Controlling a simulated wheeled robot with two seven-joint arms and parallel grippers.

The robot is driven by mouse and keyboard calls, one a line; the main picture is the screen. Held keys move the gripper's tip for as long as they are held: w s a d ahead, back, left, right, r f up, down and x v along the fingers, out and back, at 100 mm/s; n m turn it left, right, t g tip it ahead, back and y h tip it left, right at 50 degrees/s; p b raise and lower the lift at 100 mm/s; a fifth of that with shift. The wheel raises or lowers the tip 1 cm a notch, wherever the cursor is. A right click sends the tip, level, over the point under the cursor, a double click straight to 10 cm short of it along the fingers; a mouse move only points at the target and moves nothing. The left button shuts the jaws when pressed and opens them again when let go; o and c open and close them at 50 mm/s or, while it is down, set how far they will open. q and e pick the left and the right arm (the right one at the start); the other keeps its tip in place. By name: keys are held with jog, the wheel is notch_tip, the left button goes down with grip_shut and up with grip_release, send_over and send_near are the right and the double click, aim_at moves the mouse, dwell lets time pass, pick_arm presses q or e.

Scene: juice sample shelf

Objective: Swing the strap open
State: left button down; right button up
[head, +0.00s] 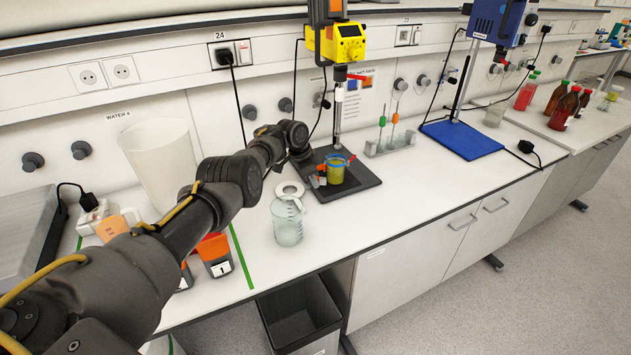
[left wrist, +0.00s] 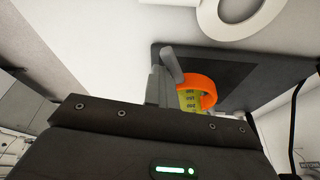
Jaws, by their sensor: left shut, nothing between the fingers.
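A beaker of yellow-green liquid (head: 335,174) stands on the dark base plate (head: 362,184) of the yellow overhead stirrer. It also shows in the left wrist view (left wrist: 188,101). An orange strap (left wrist: 209,86) curves around the beaker's upper part in that view; in the head view only small orange-red and blue parts show at the beaker. My left gripper (head: 313,171) is shut and empty, right beside the beaker's left side. Its grey fingers (left wrist: 170,75) overlap the beaker in the wrist view, so I cannot tell whether they touch the strap. My right gripper is out of view.
The stirrer's shaft (head: 338,115) comes down above the beaker. A white ring (head: 290,188) lies left of the plate. An empty glass beaker (head: 287,228) stands in front. A rack (head: 390,143) stands behind right. The bench right of the plate is clear.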

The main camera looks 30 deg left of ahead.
pick_arm(q)
notch_tip(320, 180, up, 9)
jog(key=p, duration=0.2)
jog(key=shift+s+d+r, duration=0.15)
jog(key=shift+d, duration=0.2)
dwell(0.4)
